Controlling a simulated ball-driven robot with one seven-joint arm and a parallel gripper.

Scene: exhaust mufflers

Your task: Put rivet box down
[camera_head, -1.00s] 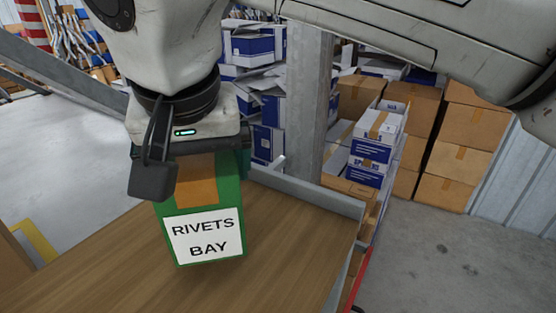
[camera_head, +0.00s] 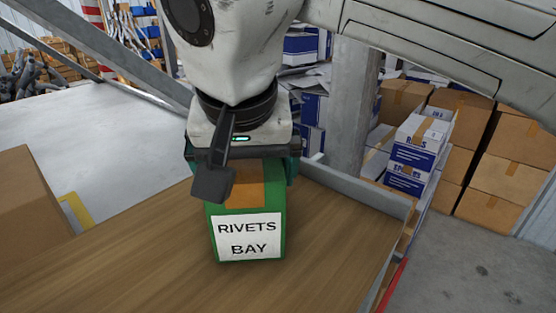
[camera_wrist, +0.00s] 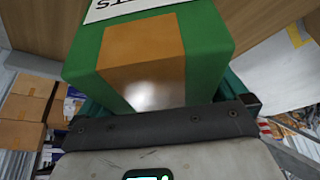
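The rivet box (camera_head: 233,195) is green with a tan strip on top and a white label reading "RIVETS BAY". My gripper is shut on the box. The box also fills the top middle of the wrist view (camera_wrist: 210,45), close against the gripper. Its lower edge is at or just above the wooden tabletop (camera_head: 130,265); I cannot tell if they touch.
A cardboard box (camera_head: 30,205) stands at the left edge. A grey metal rim (camera_head: 365,190) and post (camera_head: 353,105) border the table's far right. White-blue boxes (camera_head: 415,150) and stacked cartons (camera_head: 500,160) stand beyond. The tabletop around the rivet box is clear.

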